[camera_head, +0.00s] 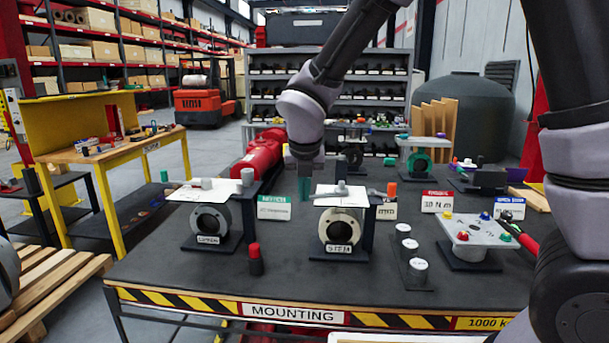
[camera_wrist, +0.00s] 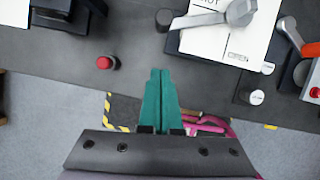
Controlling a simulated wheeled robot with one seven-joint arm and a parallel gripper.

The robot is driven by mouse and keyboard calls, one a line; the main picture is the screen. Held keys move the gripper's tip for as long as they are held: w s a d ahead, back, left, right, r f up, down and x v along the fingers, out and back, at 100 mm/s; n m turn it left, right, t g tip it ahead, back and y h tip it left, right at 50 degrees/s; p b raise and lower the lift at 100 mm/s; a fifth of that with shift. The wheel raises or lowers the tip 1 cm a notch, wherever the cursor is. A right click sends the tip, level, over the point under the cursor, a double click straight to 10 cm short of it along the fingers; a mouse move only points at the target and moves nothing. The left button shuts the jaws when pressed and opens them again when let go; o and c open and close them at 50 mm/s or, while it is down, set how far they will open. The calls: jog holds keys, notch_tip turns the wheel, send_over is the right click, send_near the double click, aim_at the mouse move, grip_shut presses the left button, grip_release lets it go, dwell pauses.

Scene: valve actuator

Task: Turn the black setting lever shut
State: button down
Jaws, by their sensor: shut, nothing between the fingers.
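The middle valve shows in the head view with a white top plate (camera_head: 350,196) and a ring-shaped body (camera_head: 340,228). In the wrist view a grey lever (camera_wrist: 205,20) lies across the white plate (camera_wrist: 215,42), its hub at the right. A dark end piece (camera_wrist: 164,19) shows at its left. The plate reads OPEN near its front right edge; another word is cut off at the top. The lever looks grey rather than clearly black. My gripper (camera_head: 305,190) has teal fingers, shut and empty (camera_wrist: 158,72), beside the valve's left in the head view. No contact shows.
A red-capped cylinder (camera_head: 255,258) stands at front left. A similar valve (camera_head: 209,218) stands farther left. White-capped pieces (camera_head: 410,245) and a button panel (camera_head: 467,228) stand right. An orange handle (camera_wrist: 312,49) lies right of the plate. The table front is mostly clear.

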jog(key=shift+w+a+f, duration=0.15)
jog(key=shift+w, duration=0.9)
jog(key=shift+w+a+f, duration=0.15)
jog(key=shift+w, duration=0.9)
jog(key=w+m, duration=0.1)
jog(key=w+a+m+h, duration=0.1)
jog(key=w+m, duration=0.1)
jog(key=w+a+m, duration=0.1)
jog(key=shift+w+m+h, duration=0.2)
jog(key=shift+m+h, duration=0.1)
jog(key=shift+h, duration=0.1)
